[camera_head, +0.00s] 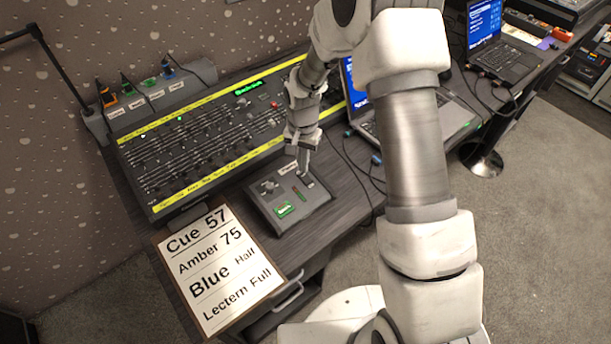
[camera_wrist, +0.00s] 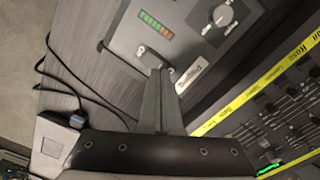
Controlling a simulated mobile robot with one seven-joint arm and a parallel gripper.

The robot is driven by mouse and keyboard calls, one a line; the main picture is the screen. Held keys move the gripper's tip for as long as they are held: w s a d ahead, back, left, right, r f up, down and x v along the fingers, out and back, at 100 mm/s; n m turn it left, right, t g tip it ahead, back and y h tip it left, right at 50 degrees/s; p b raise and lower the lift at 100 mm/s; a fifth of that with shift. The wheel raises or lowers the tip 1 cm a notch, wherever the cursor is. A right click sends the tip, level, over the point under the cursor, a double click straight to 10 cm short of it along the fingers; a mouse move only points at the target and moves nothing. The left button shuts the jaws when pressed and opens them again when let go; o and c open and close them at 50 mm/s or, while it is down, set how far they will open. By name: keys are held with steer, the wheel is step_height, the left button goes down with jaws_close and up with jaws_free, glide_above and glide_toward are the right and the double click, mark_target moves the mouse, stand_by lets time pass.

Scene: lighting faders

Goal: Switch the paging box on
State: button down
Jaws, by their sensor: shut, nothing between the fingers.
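The paging box (camera_head: 302,212) is a dark grey box lying flat on the desk in front of the mixer. It has a knob (camera_head: 268,186), a green label, and a small coloured light strip (camera_head: 299,193). The wrist view shows its top (camera_wrist: 185,48), with the light strip (camera_wrist: 155,25) in orange and green, a knob (camera_wrist: 221,16) and a white label (camera_wrist: 193,75). My gripper (camera_head: 304,172) is shut and empty, pointing down at the box's far right corner. In the wrist view its fingertips (camera_wrist: 160,74) cover part of a small switch (camera_wrist: 147,54); contact and the switch's position cannot be told.
A fader console (camera_head: 205,140) with yellow strips lies behind the box. A cue sheet (camera_head: 220,268) lies at the front left. A laptop (camera_head: 425,118) stands to the right, partly behind my arm. Cables (camera_head: 352,160) run between the box and laptop.

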steer(key=shift+f+b, duration=0.75)
steer(key=shift+f, duration=0.2)
stand_by(0.6)
steer(key=shift+r, duration=0.1)
steer(key=shift+r+p, duration=2.1)
steer(key=shift+r, duration=1.35)
steer(key=shift+r, duration=0.1)
step_height(320, 180, up, 10)
steer(key=r+n+t, duration=0.1)
glide_above(314, 183)
steer(key=s+d+r+n+t, duration=0.1)
steer(key=s+d+r+t, duration=0.15)
steer(key=s+r, duration=0.4)
steer(key=s+d+r+n+t, duration=0.1)
steer(key=s+d+r, duration=0.1)
steer(key=s+r, duration=0.3)
steer(key=s+d+r+n+t, duration=0.1)
steer(key=s+r, duration=0.4)
steer(key=s, duration=0.5)
steer(key=shift+s+d+r+n, duration=0.35)
steer(key=shift+d+n, duration=0.25)
steer(key=shift+d, duration=0.2)
